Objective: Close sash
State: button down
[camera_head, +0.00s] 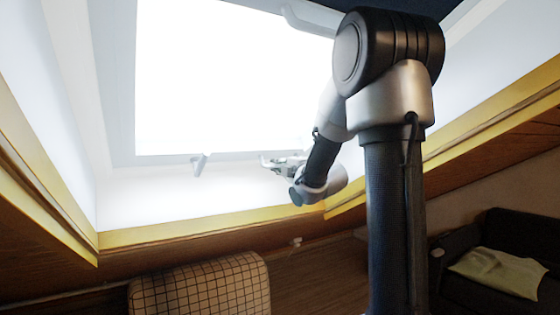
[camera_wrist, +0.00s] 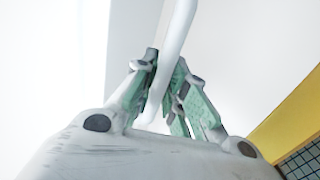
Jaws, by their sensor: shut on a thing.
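The window sash (camera_head: 122,100) is a pale frame around a bright white pane in the sloping attic opening. How far it stands open cannot be told. My gripper (camera_head: 266,160) is near the sash's lower edge in the head view. In the wrist view, my gripper (camera_wrist: 163,92) is shut on a white curved handle (camera_wrist: 180,35), which runs between its green-grey fingers. The handle's lower end shows just below the fingertips; its upper part leaves the picture. My gripper's fingers partly hide it.
A small pale bracket (camera_head: 199,163) sticks out left of my gripper. A yellow wooden trim (camera_head: 190,232) borders the recess. Below are a checked cushion (camera_head: 205,285) and, at right, a dark sofa (camera_head: 520,235) with a pale pillow (camera_head: 498,271).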

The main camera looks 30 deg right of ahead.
jog(key=c, duration=1.7)
grip_release()
jog(key=shift+s+f, duration=0.15)
jog(key=shift+f, duration=0.6)
jog(key=shift+s+r, duration=0.1)
jog(key=s, duration=0.7)
jog(key=shift+s+d+r, duration=0.1)
jog(key=shift+s+d, duration=0.05)
